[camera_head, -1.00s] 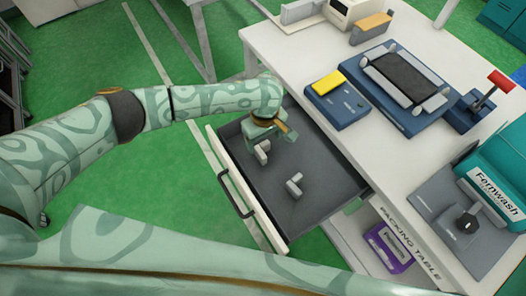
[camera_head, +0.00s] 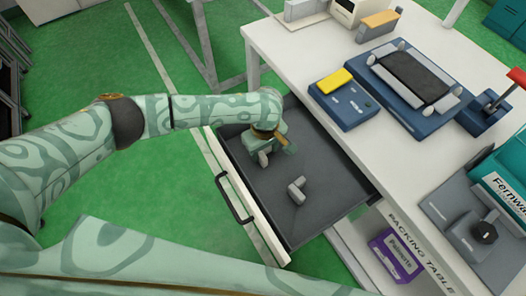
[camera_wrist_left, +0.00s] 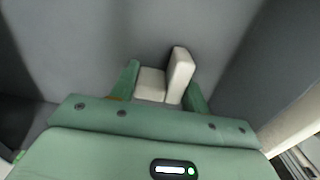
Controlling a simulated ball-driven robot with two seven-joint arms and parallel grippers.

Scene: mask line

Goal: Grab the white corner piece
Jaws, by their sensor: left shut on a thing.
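A white corner piece (camera_wrist_left: 181,72), an L-shaped block, lies between the green fingers of my left gripper (camera_wrist_left: 161,88) in the left wrist view. The fingers are shut on it, one on each side. In the head view my left gripper (camera_head: 267,149) is low inside the open drawer (camera_head: 325,192), and part of the held piece (camera_head: 263,159) shows beside it. A second whitish corner piece (camera_head: 297,190) lies loose on the drawer floor, nearer the front. My right gripper is not in view.
The drawer front with its black handle (camera_head: 235,198) faces left. The white packing table (camera_head: 300,60) stands above, carrying a blue fixture (camera_head: 410,85), a yellow block (camera_head: 334,80) and a red-handled press (camera_head: 485,115). A purple box (camera_head: 396,258) sits below.

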